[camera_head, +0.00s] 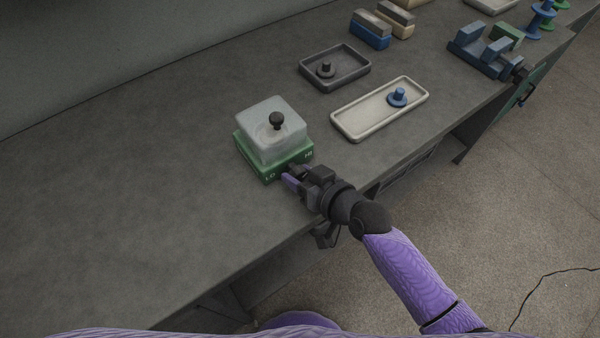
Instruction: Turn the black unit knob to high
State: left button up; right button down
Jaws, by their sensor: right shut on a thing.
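A green unit (244,158) stands on the grey bench, left of centre, under a whitish translucent block or cover (262,150) with a round black knob (276,120) on top. Its front face carries the marks LO at left and HI at right. My right gripper (294,177) is at this front face, between the two marks. It is shut on a small part there, which I take for the unit knob; the fingers hide it, so its setting and colour cannot be read. My left gripper is not in view.
A dark tray (308,82) with a black knobbed piece and a cream tray (350,128) with a blue knobbed piece (397,97) lie to the right. Blocks, a blue-grey fixture (468,42) and blue spools are farther back. The bench's left part is clear.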

jog(key=shift+c, duration=1)
grip_release()
jog(key=p+v, duration=0.2)
jog(key=v, duration=0.8)
jog(key=shift+p, duration=0.4)
